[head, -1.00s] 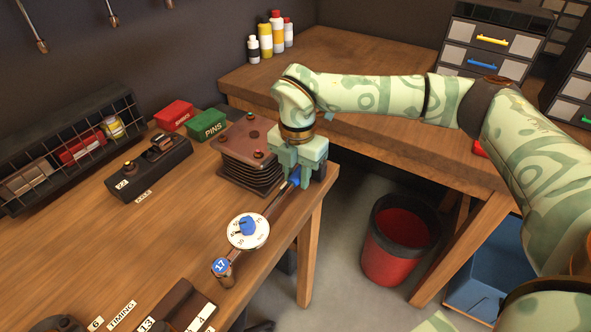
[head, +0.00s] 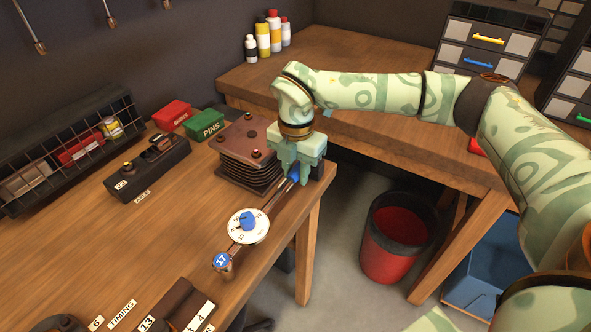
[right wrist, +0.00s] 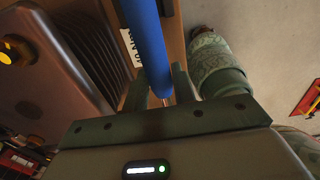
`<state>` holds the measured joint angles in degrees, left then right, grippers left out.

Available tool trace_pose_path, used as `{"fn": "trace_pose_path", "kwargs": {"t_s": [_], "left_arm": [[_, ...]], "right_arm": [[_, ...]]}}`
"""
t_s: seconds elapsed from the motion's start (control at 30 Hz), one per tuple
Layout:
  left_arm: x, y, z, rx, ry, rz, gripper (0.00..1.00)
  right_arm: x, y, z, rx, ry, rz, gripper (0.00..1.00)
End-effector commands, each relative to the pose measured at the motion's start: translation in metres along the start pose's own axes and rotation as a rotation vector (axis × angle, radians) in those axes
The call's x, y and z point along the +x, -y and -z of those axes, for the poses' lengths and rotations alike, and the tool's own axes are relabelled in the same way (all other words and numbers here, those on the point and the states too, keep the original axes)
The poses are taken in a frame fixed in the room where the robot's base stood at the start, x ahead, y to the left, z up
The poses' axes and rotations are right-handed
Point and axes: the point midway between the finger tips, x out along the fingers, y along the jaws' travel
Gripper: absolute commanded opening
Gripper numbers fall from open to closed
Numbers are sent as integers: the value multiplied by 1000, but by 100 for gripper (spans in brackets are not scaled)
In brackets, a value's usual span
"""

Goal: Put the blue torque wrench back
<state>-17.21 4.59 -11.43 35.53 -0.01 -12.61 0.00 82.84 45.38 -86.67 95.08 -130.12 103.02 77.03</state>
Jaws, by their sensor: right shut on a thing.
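The blue torque wrench (head: 270,205) has a steel shaft, a round white dial with a blue knob, and a head end with a blue "17" disc. It lies lengthwise over the wooden bench's right front part, its head towards the front. My right gripper (head: 292,173) is shut on its blue handle, beside the finned block. The right wrist view shows the blue handle (right wrist: 147,45) between the fingers. I cannot tell whether the wrench touches the bench. My left gripper is not in view.
A finned metal block (head: 246,150) stands close left of my right gripper. Dark holders labelled "22" (head: 150,170) and "13" and "4" (head: 178,306) sit on the bench. A red bin (head: 392,245) stands on the floor. The bench middle is clear.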

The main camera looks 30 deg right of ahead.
Motion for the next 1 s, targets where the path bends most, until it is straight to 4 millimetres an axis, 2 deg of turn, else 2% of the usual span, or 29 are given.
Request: {"fn": "trace_pose_path", "kwargs": {"t_s": [1.0], "left_arm": [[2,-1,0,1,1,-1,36]], "right_arm": [[10,0,0,0,-1,-1,0]]}}
